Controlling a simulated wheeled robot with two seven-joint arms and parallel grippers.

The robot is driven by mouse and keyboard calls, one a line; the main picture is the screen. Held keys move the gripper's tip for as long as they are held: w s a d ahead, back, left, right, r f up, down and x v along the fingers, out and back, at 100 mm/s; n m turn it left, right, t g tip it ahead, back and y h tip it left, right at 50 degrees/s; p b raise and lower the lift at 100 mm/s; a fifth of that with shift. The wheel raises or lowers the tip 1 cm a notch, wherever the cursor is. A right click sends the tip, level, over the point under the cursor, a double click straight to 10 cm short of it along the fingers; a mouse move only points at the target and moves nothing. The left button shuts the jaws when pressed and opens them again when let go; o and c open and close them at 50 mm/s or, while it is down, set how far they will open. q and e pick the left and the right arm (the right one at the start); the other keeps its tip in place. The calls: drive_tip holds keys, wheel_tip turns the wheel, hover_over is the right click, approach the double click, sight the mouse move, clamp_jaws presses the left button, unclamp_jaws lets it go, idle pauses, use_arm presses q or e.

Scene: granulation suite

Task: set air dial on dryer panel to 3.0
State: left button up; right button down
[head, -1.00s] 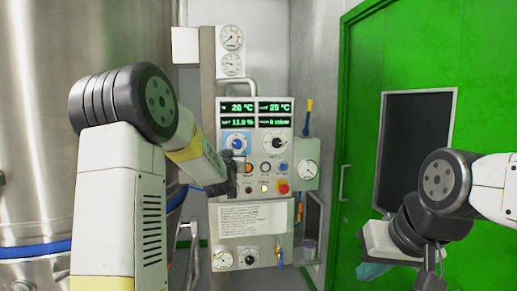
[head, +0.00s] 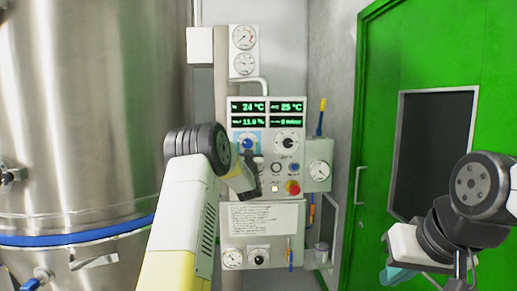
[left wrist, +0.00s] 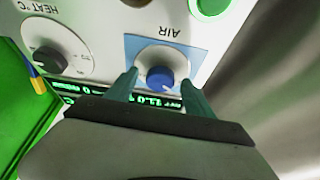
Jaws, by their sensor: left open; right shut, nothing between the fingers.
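The dryer panel (head: 265,203) stands ahead, with green-lit displays at its top. Its air dial (head: 247,143) is a blue knob with a white scale on a light blue square. In the left wrist view the air dial (left wrist: 160,77) appears upside down under the word AIR; I cannot read its setting. My left gripper (left wrist: 160,82) is open, its teal fingers either side of the knob in that view; I cannot tell whether they touch it. In the head view my left gripper (head: 256,167) is just below the dial. My right gripper (head: 397,274) is shut and empty, well to the right.
The heat dial (head: 288,142) sits right of the air dial. Buttons and a red knob (head: 293,187) are below. A gauge box (head: 319,175) is on the panel's right. A large steel vessel (head: 85,120) fills the left, and a green door (head: 376,110) the right.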

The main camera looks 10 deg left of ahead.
use_arm(q)
drive_tip(key=shift+w, duration=0.15)
clamp_jaws()
